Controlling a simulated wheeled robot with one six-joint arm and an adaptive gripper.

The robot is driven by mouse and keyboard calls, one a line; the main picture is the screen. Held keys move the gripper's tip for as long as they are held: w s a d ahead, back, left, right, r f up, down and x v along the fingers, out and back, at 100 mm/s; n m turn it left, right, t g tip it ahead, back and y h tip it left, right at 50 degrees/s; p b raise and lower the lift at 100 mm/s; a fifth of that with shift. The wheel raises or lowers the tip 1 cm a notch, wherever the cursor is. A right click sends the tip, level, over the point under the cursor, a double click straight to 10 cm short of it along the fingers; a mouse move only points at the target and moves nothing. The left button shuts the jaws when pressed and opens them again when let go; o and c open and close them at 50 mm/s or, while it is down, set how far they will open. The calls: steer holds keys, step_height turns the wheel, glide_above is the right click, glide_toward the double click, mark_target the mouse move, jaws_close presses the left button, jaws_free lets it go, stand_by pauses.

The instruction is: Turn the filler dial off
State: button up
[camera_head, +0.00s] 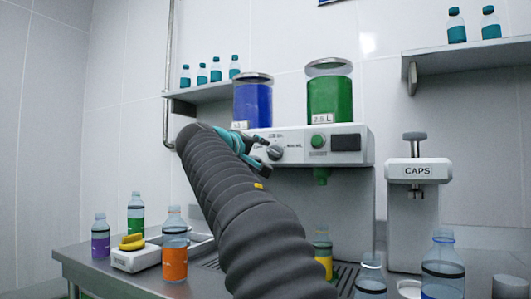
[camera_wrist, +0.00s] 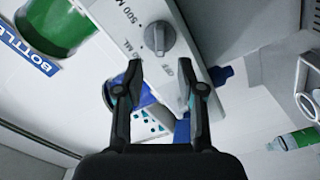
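The filler dial (camera_head: 275,152) is a grey round knob on the white front panel of the filler (camera_head: 300,143). In the wrist view the dial (camera_wrist: 158,39) has a raised ridge, with printed marks around it, including "500 M". I cannot tell which mark the ridge points to. My gripper (camera_wrist: 160,68) is open and empty, its two fingers spread apart. The dial shows just beyond the fingertips, roughly centred between them, with no visible contact. In the head view my gripper (camera_head: 264,149) is beside the dial's left side, partly hidden by my arm.
A blue tank (camera_head: 252,101) and a green tank (camera_head: 330,98) stand on the filler, with a green button (camera_head: 318,141) right of the dial. The caps machine (camera_head: 418,172) stands to the right. Bottles, including an orange-labelled one (camera_head: 174,262), stand on the counter below.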

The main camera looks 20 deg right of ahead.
steer(key=v, duration=0.5)
steer(key=shift+s+a, duration=0.25)
steer(key=shift+a, duration=0.05)
steer(key=s+a+f+g+y, duration=0.1)
steer(key=s+a+f+y, duration=0.2)
steer(key=s+f, duration=0.7)
steer(key=s+a+f+m+g+y, duration=0.1)
steer(key=s+f+y, duration=0.5)
steer(key=f, duration=1.7)
steer(key=s+a+f+g+y, duration=0.3)
steer(key=s+a+f+y, duration=0.2)
steer(key=s+f, duration=0.9)
step_height(320, 180, down, 2)
steer(key=shift+s+f+m, duration=0.15)
steer(key=shift+f+m, duration=0.05)
steer(key=shift+m, duration=0.2)
steer(key=shift+a, duration=0.1)
